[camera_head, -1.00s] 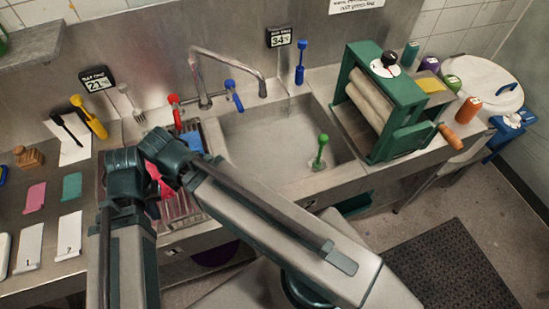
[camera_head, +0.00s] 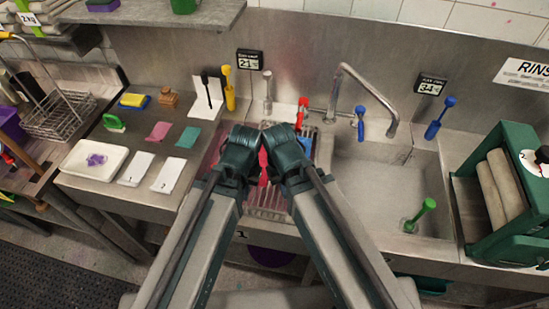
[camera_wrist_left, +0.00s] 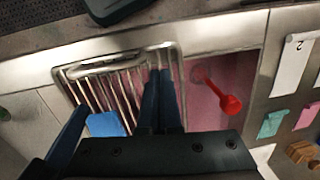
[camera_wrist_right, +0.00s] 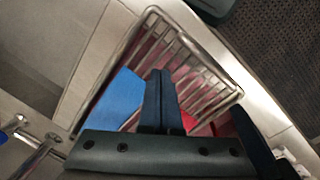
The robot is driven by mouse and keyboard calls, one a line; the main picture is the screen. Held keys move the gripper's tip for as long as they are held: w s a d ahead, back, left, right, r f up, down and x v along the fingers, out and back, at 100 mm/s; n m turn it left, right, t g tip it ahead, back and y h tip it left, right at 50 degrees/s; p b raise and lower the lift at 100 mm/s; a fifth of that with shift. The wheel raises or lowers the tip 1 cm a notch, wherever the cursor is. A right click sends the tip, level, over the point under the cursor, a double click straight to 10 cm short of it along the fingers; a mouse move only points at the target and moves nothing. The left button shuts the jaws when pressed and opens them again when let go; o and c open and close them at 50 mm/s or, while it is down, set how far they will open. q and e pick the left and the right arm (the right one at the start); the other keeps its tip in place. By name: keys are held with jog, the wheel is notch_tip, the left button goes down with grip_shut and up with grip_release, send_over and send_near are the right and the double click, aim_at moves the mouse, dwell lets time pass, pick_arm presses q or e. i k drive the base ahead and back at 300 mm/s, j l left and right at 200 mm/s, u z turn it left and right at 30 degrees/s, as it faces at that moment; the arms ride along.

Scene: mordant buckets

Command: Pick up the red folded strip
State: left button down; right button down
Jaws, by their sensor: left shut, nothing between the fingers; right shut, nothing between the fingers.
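A pinkish-red folded strip (camera_head: 158,131) lies flat on the steel counter left of the sinks, beside a teal folded strip (camera_head: 187,137). It also shows at the right edge of the left wrist view (camera_wrist_left: 307,115). My left gripper (camera_head: 240,148) and right gripper (camera_head: 282,145) are close together over the left basin, right of the strip and apart from it. Their fingertips are hidden in the head view. In the left wrist view the fingers (camera_wrist_left: 162,75) are shut and empty. In the right wrist view the fingers (camera_wrist_right: 160,75) are also shut and empty.
A wire rack (camera_wrist_left: 100,75) bears a blue cloth (camera_wrist_right: 118,98) over the left basin. A red-headed tool (camera_wrist_left: 230,104) stands in the pink basin. White cards (camera_head: 135,168) and a white tray (camera_head: 93,160) lie near the strip. A green roller press (camera_head: 515,200) stands right.

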aim_at(262, 153)
jog(key=i+j+z, duration=0.1)
jog(key=j+z, duration=0.3)
jog(key=j, duration=0.25)
jog(key=j+z, duration=0.45)
jog(key=j, duration=0.2)
jog(key=k+j+z, duration=0.1)
jog(key=j+z, duration=0.3)
jog(key=j, duration=0.2)
